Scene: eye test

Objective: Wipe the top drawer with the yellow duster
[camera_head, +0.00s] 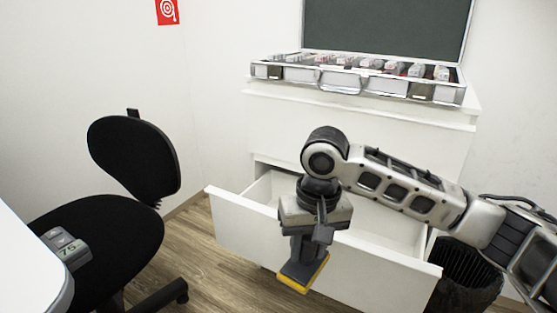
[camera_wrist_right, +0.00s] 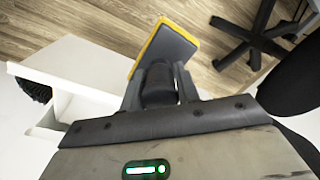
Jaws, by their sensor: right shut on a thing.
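The yellow duster (camera_head: 303,273), a small block with a grey face and yellow edge, is in my right gripper (camera_head: 304,248). In the right wrist view the duster (camera_wrist_right: 168,48) sticks out beyond the shut fingers (camera_wrist_right: 158,88). A white drawer (camera_head: 375,265) stands pulled open in the white cabinet (camera_head: 350,135), below a plain closed white front. In the head view the duster overlaps the drawer's front panel; I cannot tell whether they touch. My right arm hides part of the drawer's inside. The drawer also shows in the right wrist view (camera_wrist_right: 70,65). My left gripper is not in view.
An open metal case (camera_head: 340,82) with several items stands on the cabinet. A black bin (camera_head: 465,280) stands at right. Wooden floor (camera_head: 220,270) shows between chair and drawer.

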